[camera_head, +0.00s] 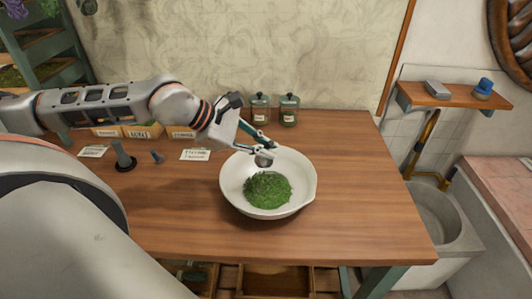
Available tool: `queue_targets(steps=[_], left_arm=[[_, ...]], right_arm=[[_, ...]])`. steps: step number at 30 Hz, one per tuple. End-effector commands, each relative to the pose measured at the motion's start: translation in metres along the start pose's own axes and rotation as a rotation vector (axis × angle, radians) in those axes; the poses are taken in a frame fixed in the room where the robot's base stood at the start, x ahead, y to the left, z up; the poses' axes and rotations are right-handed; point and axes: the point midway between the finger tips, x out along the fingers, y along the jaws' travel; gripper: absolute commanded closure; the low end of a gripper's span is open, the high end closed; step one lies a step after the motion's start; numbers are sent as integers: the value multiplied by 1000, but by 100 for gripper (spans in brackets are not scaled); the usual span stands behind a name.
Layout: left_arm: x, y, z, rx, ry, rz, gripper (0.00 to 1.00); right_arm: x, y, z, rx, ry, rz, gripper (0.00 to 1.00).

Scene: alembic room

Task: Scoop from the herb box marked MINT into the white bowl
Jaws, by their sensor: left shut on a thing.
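The white bowl (229,185) stands on the wooden table and holds a heap of chopped green herb (267,190). My left gripper (262,147) is over the bowl's back rim, shut on a small grey scoop (264,161). The scoop is low inside the bowl, just behind the heap; its contents cannot be made out. Small wooden herb boxes with paper labels, such as the middle one (144,132), stand at the back left, partly hidden by my left arm. Their labels are too small to read surely, so I cannot tell which is MINT. My right gripper is not in view.
Two lidded glass jars (260,108) (289,110) stand behind the bowl. Paper cards (195,155) and dark grey upright pieces (123,157) are on the left of the table. The table's right side is clear. A stone sink (440,222) lies beyond its right edge.

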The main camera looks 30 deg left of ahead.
Motion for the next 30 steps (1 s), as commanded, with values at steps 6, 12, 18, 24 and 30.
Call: queue_targets(steps=[6, 12, 18, 24, 30], left_arm=[[0, 0, -1, -77, -91, -15, 100], [-3, 2, 1, -137, -163, -19, 100], [-3, 1, 3, -178, -222, -33, 100], [-2, 1, 2, -219, -270, -38, 100], [-3, 1, 2, -257, -315, -44, 100]], right_arm=[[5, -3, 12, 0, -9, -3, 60], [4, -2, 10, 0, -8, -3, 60], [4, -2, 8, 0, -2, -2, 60], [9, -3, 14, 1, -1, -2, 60], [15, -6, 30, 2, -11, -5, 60]])
